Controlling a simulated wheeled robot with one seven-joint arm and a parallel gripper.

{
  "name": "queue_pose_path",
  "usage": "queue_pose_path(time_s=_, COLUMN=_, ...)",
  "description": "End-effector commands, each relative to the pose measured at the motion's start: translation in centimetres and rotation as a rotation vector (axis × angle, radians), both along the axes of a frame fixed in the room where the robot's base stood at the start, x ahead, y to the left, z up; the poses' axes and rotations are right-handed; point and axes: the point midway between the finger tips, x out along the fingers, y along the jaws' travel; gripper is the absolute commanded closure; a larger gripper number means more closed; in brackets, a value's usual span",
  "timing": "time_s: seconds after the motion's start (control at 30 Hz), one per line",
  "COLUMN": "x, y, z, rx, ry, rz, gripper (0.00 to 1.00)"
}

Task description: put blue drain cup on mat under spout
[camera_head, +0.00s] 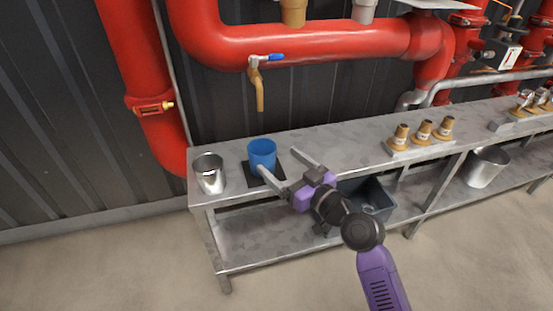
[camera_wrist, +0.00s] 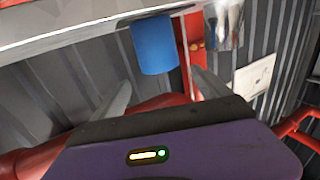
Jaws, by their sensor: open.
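The blue drain cup (camera_head: 262,151) stands upright on the dark mat (camera_head: 279,174) near the left end of the metal bench. The brass spout (camera_head: 259,92) with a blue lever hangs above the cup. My gripper (camera_head: 277,158) is open, its fingers apart just to the right of and in front of the cup. One finger overlaps the cup's lower front in the head view; contact cannot be told. In the wrist view the cup (camera_wrist: 155,45) lies beyond and between the open fingertips, with no finger closed on it. Part of the mat is hidden by the cup and gripper.
A shiny metal cup (camera_head: 209,172) stands left of the mat. Several brass fittings (camera_head: 423,132) stand on the bench to the right. A dark bin (camera_head: 372,197) and a metal bucket (camera_head: 486,167) are on the lower shelf.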

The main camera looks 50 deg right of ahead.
Motion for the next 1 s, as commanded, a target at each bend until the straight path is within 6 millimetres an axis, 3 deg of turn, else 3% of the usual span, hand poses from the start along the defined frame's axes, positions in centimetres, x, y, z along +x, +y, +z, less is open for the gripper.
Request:
queue_pose_path(time_s=0.27, x=-0.6, y=0.4, z=-0.4, rx=0.003, ry=0.006, rz=0.000, gripper=0.13)
queue_pose_path(time_s=0.43, x=-3.0, y=3.3, z=-3.6, rx=0.032, ry=0.066, rz=-0.012, gripper=0.13)
queue_pose_path(time_s=0.6, x=-8.3, y=8.2, z=-7.6, rx=0.056, ry=0.152, rz=-0.025, gripper=0.13)
queue_pose_path(time_s=0.7, x=-11.8, y=10.9, z=-8.9, rx=0.058, ry=0.190, rz=-0.020, gripper=0.13)
queue_pose_path(time_s=0.87, x=-17.5, y=14.7, z=-9.4, rx=0.050, ry=0.233, rz=0.010, gripper=0.13)
queue_pose_path(time_s=1.0, x=-22.2, y=17.7, z=-8.4, rx=0.038, ry=0.255, rz=0.061, gripper=0.13)
